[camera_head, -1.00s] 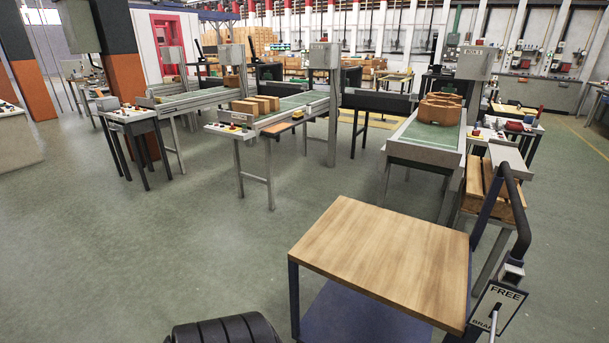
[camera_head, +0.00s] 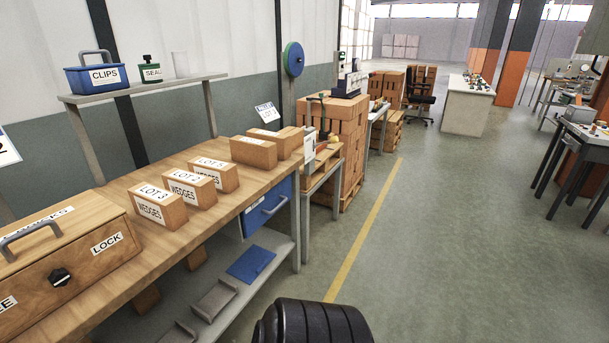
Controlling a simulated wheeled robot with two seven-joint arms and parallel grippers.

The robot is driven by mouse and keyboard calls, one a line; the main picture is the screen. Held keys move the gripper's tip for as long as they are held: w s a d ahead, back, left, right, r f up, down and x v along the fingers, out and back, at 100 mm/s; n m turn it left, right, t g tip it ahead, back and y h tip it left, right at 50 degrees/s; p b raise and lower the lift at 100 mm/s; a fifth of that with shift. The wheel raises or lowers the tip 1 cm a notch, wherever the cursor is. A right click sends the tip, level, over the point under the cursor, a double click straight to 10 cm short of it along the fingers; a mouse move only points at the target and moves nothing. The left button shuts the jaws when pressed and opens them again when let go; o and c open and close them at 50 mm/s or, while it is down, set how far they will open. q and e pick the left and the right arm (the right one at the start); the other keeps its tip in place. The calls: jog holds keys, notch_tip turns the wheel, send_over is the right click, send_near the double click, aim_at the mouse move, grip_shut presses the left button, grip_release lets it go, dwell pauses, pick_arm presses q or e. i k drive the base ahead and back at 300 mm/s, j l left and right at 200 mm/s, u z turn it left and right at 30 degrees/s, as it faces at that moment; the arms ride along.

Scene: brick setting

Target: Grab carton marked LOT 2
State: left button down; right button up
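A row of small brown cartons stands on the wooden workbench (camera_head: 118,283) at left. The middle labelled carton (camera_head: 203,195) appears to read LOT 2, with WEDGES on its front; the print is small. It stands upright between a nearer carton (camera_head: 171,214), which seems to read LOT 3 or 9, and a farther carton (camera_head: 228,181), which seems to read LOT 5. Narrow gaps separate them. Neither of my grippers is in view.
A wooden box marked LOCK (camera_head: 110,262) sits on the near bench end. Two cartons without readable labels, one nearer (camera_head: 252,154) and one farther (camera_head: 291,145), stand beyond. A shelf (camera_head: 145,90) holds a blue CLIPS bin (camera_head: 95,78). Open floor (camera_head: 430,260) lies right.

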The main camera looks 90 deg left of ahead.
aim_at(199, 192)
jog(key=u, duration=3.45)
jog(key=l+z, duration=0.1)
